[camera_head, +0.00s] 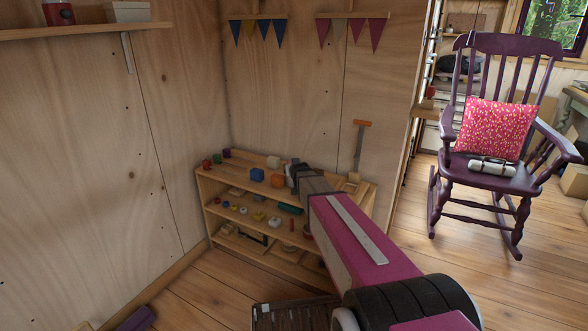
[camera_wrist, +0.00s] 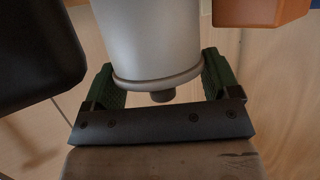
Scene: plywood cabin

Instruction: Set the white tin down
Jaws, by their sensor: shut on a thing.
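The white tin (camera_wrist: 150,40) fills the top middle of the wrist view, pale grey-white with a rounded rim. My gripper (camera_wrist: 160,80) is shut on it, with one green finger pad at each side. A small dark knob shows just below the rim. In the head view my gripper (camera_head: 293,172) is at the top board of the low wooden shelf (camera_head: 243,164), among the things there. My own arm hides much of the tin in that view. I cannot tell whether the tin touches the board.
An orange block (camera_head: 277,181) stands close left of my gripper, with a blue block (camera_head: 257,174) beside it. A cream thing (camera_head: 273,162) stands behind. Small red and green things are at the board's left end. A rocking chair (camera_head: 490,177) stands at right.

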